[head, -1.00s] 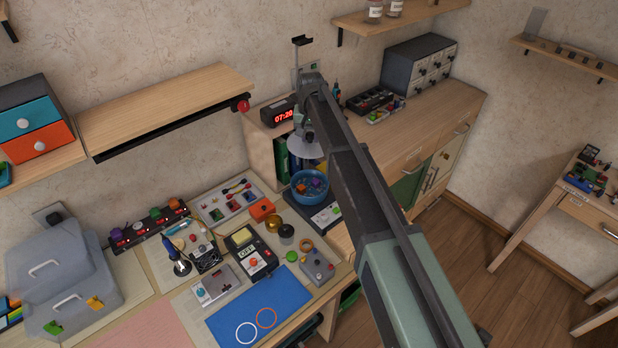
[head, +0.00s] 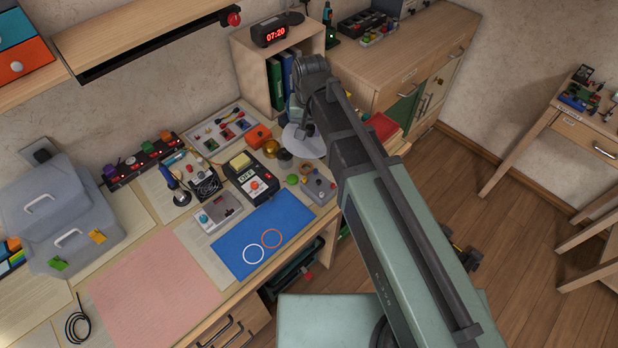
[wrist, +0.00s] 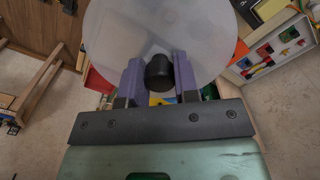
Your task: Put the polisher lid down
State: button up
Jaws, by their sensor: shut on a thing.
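The polisher lid is a round translucent disc (head: 300,142) with a black knob, seen in the head view just right of the middle. In the wrist view the disc (wrist: 158,30) fills the upper middle, and its knob (wrist: 159,70) sits between two purple fingers. My gripper (wrist: 159,80) is shut on the knob and holds the lid over the right part of the bench. My arm hides most of the gripper in the head view. The polisher's blue bowl does not show now. A blue mat (head: 291,216) with a white ring and an orange ring lies at the bench's front.
A binder shelf with a clock (head: 271,33) stands behind the lid. A black device (head: 250,177), a grey control box (head: 319,187) and several small parts crowd the bench left of and below the lid. A pink sheet (head: 155,290) is clear at left.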

aim_at(310, 135)
notch_tip(310, 135, down, 17)
jog(key=b, duration=1.4)
jog(key=o, duration=0.9)
jog(key=shift+r, duration=0.1)
jog(key=shift+o, duration=0.2)
notch_tip(310, 135, up, 14)
jog(key=p, duration=1.3)
jog(key=shift+f, duration=0.2)
jog(key=s+d, duration=1.1)
jog(key=d, duration=0.5)
jog(key=shift+s+d+f, duration=0.2)
jog(key=shift+s+d, duration=0.1)
jog(key=shift+s, duration=0.1)
